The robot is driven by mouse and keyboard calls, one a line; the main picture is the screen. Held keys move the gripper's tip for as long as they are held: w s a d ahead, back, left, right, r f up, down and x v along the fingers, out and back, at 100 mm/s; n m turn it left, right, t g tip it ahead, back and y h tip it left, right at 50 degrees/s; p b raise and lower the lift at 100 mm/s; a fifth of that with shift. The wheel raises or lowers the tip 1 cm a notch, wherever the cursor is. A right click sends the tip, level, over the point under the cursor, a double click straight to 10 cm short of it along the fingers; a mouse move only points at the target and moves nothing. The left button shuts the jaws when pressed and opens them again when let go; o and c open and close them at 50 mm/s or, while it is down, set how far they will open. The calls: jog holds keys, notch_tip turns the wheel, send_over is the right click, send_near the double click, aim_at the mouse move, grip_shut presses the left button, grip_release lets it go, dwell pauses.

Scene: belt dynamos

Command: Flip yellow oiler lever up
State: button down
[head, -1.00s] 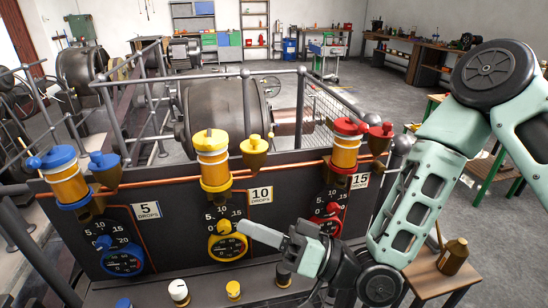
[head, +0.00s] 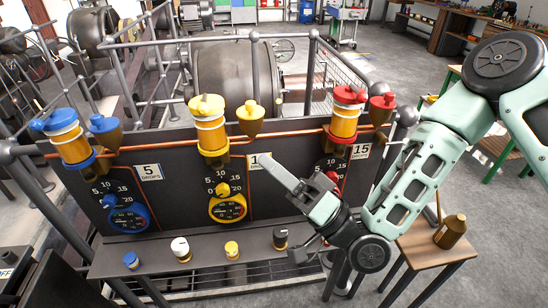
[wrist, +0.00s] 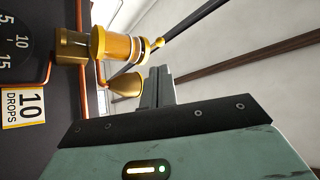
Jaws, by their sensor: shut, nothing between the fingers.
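The yellow oiler (head: 210,132) stands on the panel's top edge, between the blue and red ones, with amber glass and a yellow cap (head: 206,104). In the wrist view the oiler (wrist: 112,45) lies sideways, and a small yellow lever-like knob (wrist: 158,43) sticks out at its cap end. In the head view I cannot clearly tell how the lever points. My gripper (head: 265,160) is shut and empty, right of the oiler and below the yellow funnel cup (head: 250,117), hiding part of the 10 drops card. Its fingers (wrist: 160,84) also show in the wrist view, apart from the oiler.
A yellow dial (head: 228,207) is below the oiler. The blue oiler (head: 70,140) is at left and the red oiler (head: 345,118) at right. A copper pipe (head: 280,137) and grey railings (head: 313,75) run behind. Several small capped knobs sit on the front ledge (head: 150,250).

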aim_at(208, 111)
jog(key=p+x, duration=0.4)
jog(key=x, duration=0.5)
jog(key=shift+a+r+p, duration=0.2)
jog(key=shift+r+p, duration=0.1)
jog(key=shift+p, duration=0.1)
jog(key=shift+w+a+r, duration=0.15)
jog(key=shift+w+a, duration=0.1)
jog(key=shift+a, duration=0.2)
jog(key=shift+r+p, duration=0.1)
jog(key=shift+p, duration=0.2)
jog(key=shift+s+r+m+t+h, duration=0.1)
jog(key=shift+m+t+h, duration=0.2)
jog(key=shift+m+h, duration=0.15)
